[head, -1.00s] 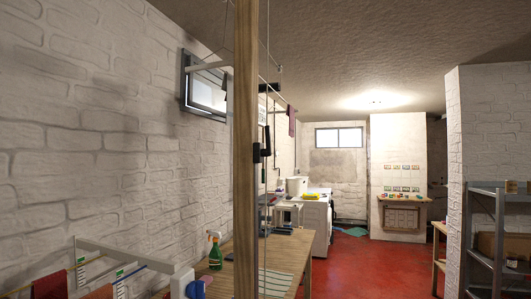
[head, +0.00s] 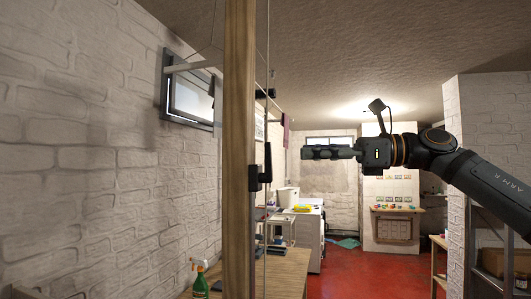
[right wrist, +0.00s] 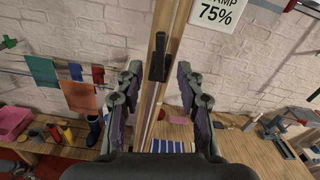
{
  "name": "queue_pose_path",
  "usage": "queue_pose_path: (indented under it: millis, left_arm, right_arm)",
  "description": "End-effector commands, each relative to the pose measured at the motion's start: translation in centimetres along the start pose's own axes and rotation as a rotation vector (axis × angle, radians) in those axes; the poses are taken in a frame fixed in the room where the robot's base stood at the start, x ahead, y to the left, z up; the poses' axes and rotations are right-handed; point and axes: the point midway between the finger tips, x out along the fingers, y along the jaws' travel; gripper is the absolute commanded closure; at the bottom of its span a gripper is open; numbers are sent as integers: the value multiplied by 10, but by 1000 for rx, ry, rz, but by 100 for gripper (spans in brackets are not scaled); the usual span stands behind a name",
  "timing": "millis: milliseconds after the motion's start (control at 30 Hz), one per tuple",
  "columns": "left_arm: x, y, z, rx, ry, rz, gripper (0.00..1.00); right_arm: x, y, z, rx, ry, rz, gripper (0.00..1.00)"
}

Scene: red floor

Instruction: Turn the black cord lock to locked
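The black cord lock (head: 261,178) is fixed to the right side of an upright wooden post (head: 239,120) in the head view. A thin cord runs vertically beside it. In the right wrist view the cord lock (right wrist: 158,58) shows as a narrow black lever on a wider black block, lying roughly along the post. My right gripper (head: 306,153) is in front of the room's far end, to the right of the lock and slightly higher. In the right wrist view its two fingers are spread and empty, with the lock beyond and between them. My left gripper is not in view.
A wooden table (head: 265,275) stands below the post, with a green spray bottle (head: 201,280) at its near left. A sign reading 75% (right wrist: 217,12) hangs right of the post. Coloured cloths (right wrist: 42,75) hang at left. Red floor (head: 350,272) is open beyond the table.

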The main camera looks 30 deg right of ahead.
Motion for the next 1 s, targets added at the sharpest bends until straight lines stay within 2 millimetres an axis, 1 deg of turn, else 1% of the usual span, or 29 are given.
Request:
queue_pose_path:
  millis: [67, 133, 200, 400, 500, 600, 700, 967, 1000]
  left_arm:
    - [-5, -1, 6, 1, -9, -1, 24]
    - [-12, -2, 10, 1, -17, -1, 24]
    - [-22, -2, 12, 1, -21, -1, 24]
    - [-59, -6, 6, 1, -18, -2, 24]
    - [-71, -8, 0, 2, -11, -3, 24]
    - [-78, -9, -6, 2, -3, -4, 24]
    - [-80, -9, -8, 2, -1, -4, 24]
    - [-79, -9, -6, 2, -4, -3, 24]
    - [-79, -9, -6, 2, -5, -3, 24]
  right_arm:
    - [5, -1, 2, 3, 1, 1, 62]
    - [15, -1, 4, 5, 1, 2, 62]
    - [29, -2, 5, 7, 3, 2, 62]
    - [74, -3, 8, 9, 2, 2, 62]
    - [89, -3, 7, 9, -1, 1, 62]
    - [99, -2, 5, 7, -3, 0, 62]
    - [103, -2, 2, 8, -3, -1, 62]
    - [104, -2, 0, 7, -5, -2, 62]
    - [104, -2, 0, 7, -5, -2, 66]
